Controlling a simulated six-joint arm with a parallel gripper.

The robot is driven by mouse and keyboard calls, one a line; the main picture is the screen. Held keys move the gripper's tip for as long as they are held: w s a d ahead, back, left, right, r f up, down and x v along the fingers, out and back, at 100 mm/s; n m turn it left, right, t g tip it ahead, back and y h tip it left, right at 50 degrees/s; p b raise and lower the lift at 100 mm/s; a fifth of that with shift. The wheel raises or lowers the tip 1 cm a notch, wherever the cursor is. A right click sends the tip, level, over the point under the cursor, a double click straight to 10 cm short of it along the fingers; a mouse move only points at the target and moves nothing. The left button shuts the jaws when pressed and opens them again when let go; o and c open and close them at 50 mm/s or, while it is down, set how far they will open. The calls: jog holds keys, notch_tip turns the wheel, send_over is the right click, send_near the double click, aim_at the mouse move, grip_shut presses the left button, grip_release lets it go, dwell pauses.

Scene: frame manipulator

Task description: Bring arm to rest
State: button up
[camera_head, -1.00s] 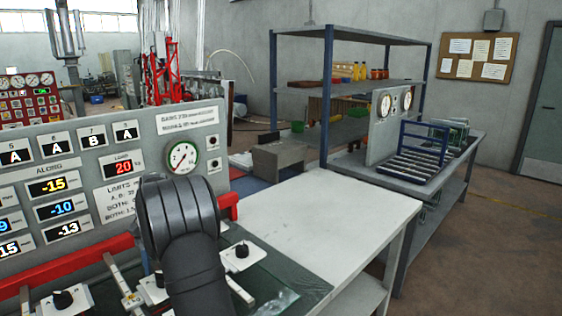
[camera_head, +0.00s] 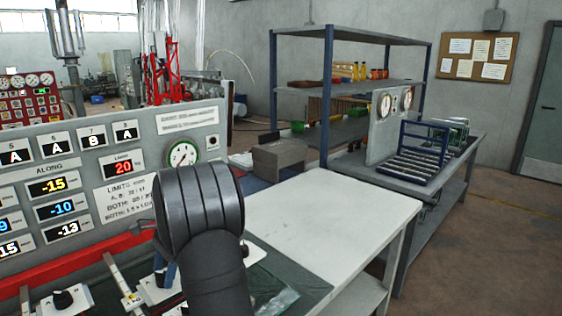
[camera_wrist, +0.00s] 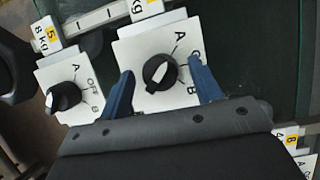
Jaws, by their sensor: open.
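In the wrist view my gripper (camera_wrist: 161,67) is open. Its two blue fingers stand on either side of a black rotary knob (camera_wrist: 160,73) on a white plate marked A, OFF and B. I cannot tell whether the fingers touch the knob. A second black knob (camera_wrist: 64,96) on a similar plate sits to the left, outside the fingers. In the head view my dark arm (camera_head: 205,215) rises in front of the grey display panel (camera_head: 85,150) and hides most of my gripper.
The panel carries lit readouts, lettered tiles and a round gauge (camera_head: 183,154). A red rail (camera_head: 60,272) runs below it. A mostly clear white table (camera_head: 320,215) lies right of my arm. A shelf rack (camera_head: 328,100) and a bench with a roller stand (camera_head: 415,165) are behind.

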jog(key=m+t+y, duration=0.1)
jog(key=m, duration=0.3)
jog(key=shift+s+d, duration=0.1)
jog(key=shift+m+t, duration=0.7)
jog(key=shift+m, duration=1)
jog(key=n+g, duration=0.1)
jog(key=n, duration=0.2)
jog(key=n+g, duration=0.1)
jog(key=n, duration=0.2)
jog(key=shift+h, duration=0.3)
jog(key=n, duration=0.2)
jog(key=n+g+h, duration=0.1)
jog(key=n, duration=0.1)
jog(key=n+h, duration=0.1)
jog(key=n, duration=0.1)
jog(key=shift+a, duration=0.25)
